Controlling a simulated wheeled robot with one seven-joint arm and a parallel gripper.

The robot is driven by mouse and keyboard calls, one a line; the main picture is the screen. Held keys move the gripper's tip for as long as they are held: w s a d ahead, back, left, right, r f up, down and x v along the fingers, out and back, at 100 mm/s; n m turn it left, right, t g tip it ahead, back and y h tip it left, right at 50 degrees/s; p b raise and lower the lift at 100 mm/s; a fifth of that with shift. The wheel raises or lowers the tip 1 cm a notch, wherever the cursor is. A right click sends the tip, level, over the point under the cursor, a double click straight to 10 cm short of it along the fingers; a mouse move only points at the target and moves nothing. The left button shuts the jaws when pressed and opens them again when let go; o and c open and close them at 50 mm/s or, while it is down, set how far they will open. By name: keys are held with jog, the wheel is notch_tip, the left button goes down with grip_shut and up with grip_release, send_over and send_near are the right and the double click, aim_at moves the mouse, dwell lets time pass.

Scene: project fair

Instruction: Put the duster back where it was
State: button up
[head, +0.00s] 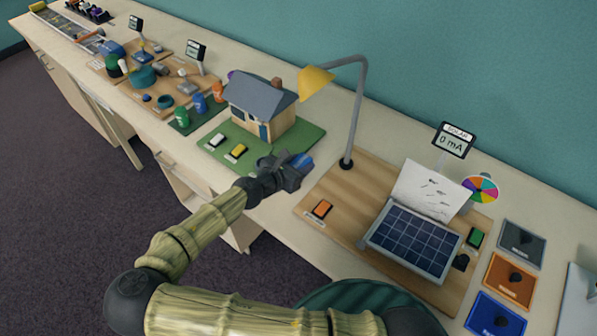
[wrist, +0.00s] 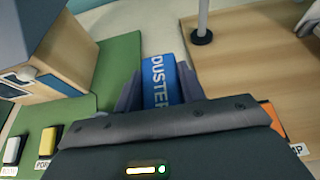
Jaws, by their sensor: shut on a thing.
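The duster (wrist: 160,82) is a blue block with the word DUSTER on it. In the wrist view it sits between the two fingers of my gripper (wrist: 160,92), which is shut on it. In the head view my gripper (head: 298,170) is over the counter between the green house board and the wooden solar board, and only a bit of the blue duster (head: 301,161) shows. Whether the duster touches the counter I cannot tell. No spot marked for the duster is visible.
A model house (head: 262,108) stands on a green board (head: 305,135) left of my gripper. A yellow lamp (head: 317,82) rises from the wooden board (head: 330,190) at right, with an orange switch (head: 321,209) and a solar panel (head: 414,240).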

jog(key=shift+f, duration=0.1)
jog(key=shift+f, duration=1.8)
jog(key=shift+f, duration=0.1)
jog(key=o, duration=1)
jog(key=shift+o, duration=0.2)
jog(key=shift+r, duration=0.2)
jog(key=b+v, duration=0.1)
jog(key=v, duration=1.1)
